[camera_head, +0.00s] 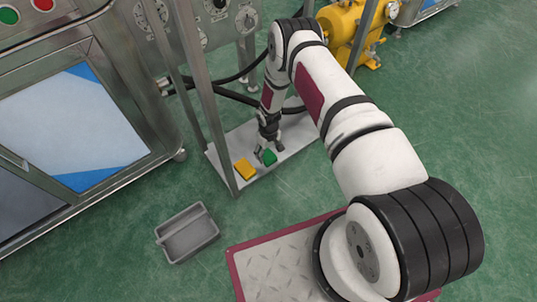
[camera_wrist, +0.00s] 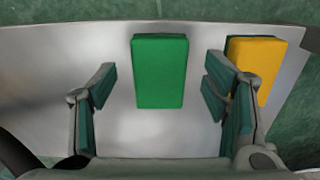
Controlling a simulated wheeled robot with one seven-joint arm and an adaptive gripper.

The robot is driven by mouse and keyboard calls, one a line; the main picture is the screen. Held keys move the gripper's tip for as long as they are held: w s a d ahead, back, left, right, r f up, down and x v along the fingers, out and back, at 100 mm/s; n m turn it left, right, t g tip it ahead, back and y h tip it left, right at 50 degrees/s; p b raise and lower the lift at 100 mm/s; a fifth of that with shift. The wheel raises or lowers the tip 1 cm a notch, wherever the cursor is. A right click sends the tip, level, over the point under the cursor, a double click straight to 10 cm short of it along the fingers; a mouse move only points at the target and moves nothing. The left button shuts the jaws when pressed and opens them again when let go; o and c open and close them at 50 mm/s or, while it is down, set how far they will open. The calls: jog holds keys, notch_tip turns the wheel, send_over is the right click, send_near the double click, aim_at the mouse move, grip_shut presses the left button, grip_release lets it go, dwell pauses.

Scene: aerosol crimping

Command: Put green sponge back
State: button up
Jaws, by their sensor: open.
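The green sponge (camera_head: 269,158) lies on a pale metal shelf (camera_head: 222,171) low on the machine's frame. In the wrist view the green sponge (camera_wrist: 160,72) lies flat, ahead of and between my open fingers, apart from both. My gripper (camera_head: 265,148) is just above the shelf beside the green sponge. It also shows in the wrist view (camera_wrist: 160,88), with nothing held between its fingers.
A yellow sponge (camera_head: 244,169) lies left of the green one; the right finger partly covers it in the wrist view (camera_wrist: 262,62). Metal posts (camera_head: 212,110) rise by the shelf. An empty grey bin (camera_head: 187,232) stands on the open green floor.

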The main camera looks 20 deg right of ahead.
aim_at(269, 157)
notch_tip(269, 157, up, 8)
jog(key=p, duration=0.2)
jog(key=shift+r+p, duration=0.15)
jog(key=shift+p, duration=0.25)
